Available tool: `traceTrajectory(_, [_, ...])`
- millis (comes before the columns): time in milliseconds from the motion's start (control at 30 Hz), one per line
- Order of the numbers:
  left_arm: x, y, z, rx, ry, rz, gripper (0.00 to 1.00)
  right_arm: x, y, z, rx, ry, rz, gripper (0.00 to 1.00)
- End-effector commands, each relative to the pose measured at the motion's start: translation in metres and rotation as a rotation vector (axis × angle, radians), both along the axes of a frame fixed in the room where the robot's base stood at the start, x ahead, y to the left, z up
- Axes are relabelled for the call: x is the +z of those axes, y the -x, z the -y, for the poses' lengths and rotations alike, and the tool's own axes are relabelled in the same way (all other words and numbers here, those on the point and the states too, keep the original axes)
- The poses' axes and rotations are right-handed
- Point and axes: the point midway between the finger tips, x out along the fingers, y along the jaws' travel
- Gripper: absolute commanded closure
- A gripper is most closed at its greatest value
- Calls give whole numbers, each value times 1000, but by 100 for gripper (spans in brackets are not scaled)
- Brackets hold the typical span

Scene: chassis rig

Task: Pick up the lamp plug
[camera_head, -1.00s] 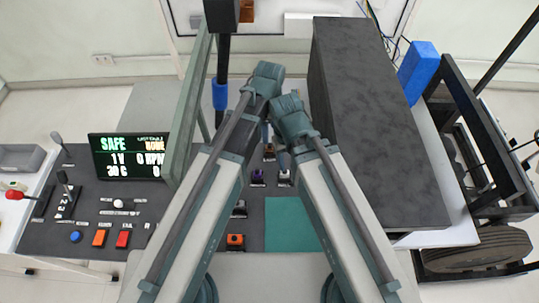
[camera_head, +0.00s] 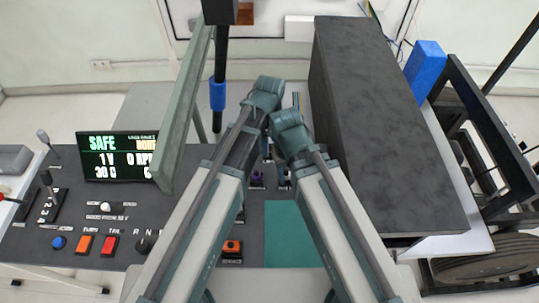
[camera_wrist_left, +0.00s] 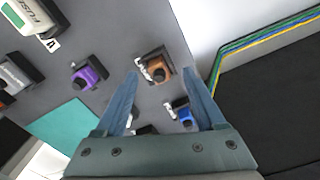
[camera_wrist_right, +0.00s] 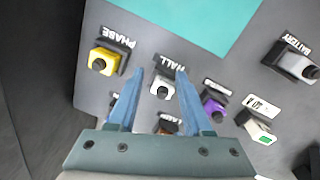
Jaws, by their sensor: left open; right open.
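A brown plug (camera_wrist_left: 160,68) sits in a dark socket on the grey panel, between my left fingertips in the left wrist view, with a gap to each finger. In the right wrist view a brown plug (camera_wrist_right: 168,128) lies behind the fingers, partly hidden, by a label that seems to read LAMP; I cannot read it for sure. My left gripper (camera_wrist_left: 162,72) is open and empty above the panel. My right gripper (camera_wrist_right: 160,72) is open and empty, its tips around a white plug (camera_wrist_right: 160,90) labelled HALL. In the head view my arms hide most plugs.
Nearby are yellow (camera_wrist_right: 104,60), purple (camera_wrist_right: 214,106) and blue (camera_wrist_left: 184,115) plugs. A large dark block (camera_head: 370,130) stands right of the panel. A green upright bar (camera_head: 185,110) and a SAFE display (camera_head: 118,157) stand to the left. A teal patch (camera_head: 292,235) is bare.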

Motion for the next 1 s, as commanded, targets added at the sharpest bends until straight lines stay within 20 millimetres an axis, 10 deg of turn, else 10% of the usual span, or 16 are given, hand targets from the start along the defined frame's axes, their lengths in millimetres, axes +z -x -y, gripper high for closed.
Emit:
traceTrajectory(233, [0, 0, 0, 0, 0, 0, 32, 0, 0, 0, 0, 0, 0, 50])
traceTrajectory(600, [0, 0, 0, 0, 0, 0, 99, 0, 0, 0, 0, 0, 0, 50])
traceTrajectory(1000, [1, 0, 0, -1, 0, 0, 100, 1, 0, 0, 0, 0, 0, 50])
